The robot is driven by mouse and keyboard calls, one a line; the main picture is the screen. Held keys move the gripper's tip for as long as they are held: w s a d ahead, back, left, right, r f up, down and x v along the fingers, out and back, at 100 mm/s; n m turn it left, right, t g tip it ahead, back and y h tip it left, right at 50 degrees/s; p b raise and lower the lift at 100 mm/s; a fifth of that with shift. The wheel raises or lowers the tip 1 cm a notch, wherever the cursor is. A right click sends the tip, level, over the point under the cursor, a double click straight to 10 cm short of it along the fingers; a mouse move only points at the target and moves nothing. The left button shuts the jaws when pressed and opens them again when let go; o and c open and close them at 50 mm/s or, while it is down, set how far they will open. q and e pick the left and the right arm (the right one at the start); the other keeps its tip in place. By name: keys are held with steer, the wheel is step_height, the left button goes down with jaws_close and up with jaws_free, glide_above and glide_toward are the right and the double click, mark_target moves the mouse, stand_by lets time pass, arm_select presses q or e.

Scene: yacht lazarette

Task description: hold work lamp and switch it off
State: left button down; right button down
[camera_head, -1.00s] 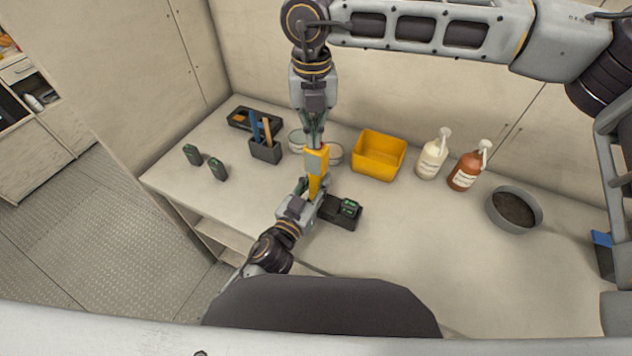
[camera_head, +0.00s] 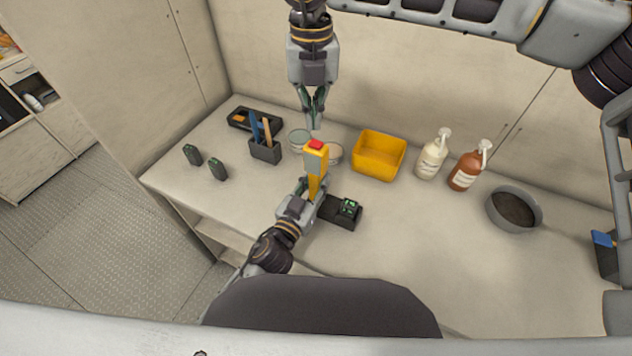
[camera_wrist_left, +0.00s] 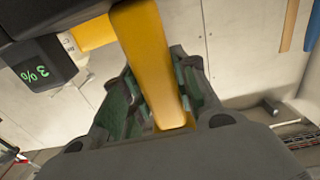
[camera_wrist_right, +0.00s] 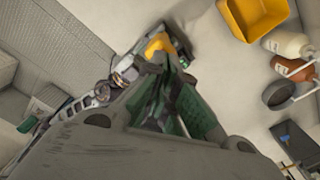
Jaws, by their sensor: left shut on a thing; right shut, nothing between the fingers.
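The work lamp (camera_head: 317,172) is yellow with a grey head and a red button on top, held upright above the bench. My left gripper (camera_head: 310,196) is shut on its lower yellow part. In the left wrist view the yellow handle (camera_wrist_left: 148,50) runs between the fingers. In the right wrist view the yellow lamp (camera_wrist_right: 158,44) shows beyond the fingertips, partly hidden. I cannot tell whether the lamp is lit.
On the bench (camera_head: 410,240) a black charger (camera_head: 340,211) stands right of the lamp. Behind are a tool holder (camera_head: 265,150), round tins, a yellow bin (camera_head: 378,154), two pump bottles (camera_head: 467,168) and a grey bowl (camera_head: 514,209). Two dark batteries (camera_head: 218,169) stand at left. The front right bench is clear.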

steer(key=shift+r, duration=0.75)
step_height(320, 180, up, 8)
steer(key=s+m, duration=0.2)
steer(key=m, duration=0.3)
steer(key=shift+d+f+m, duration=0.25)
steer(key=shift+d+m, duration=0.05)
steer(key=shift+m, duration=0.1)
steer(key=shift+f, duration=0.1)
stand_by(0.5)
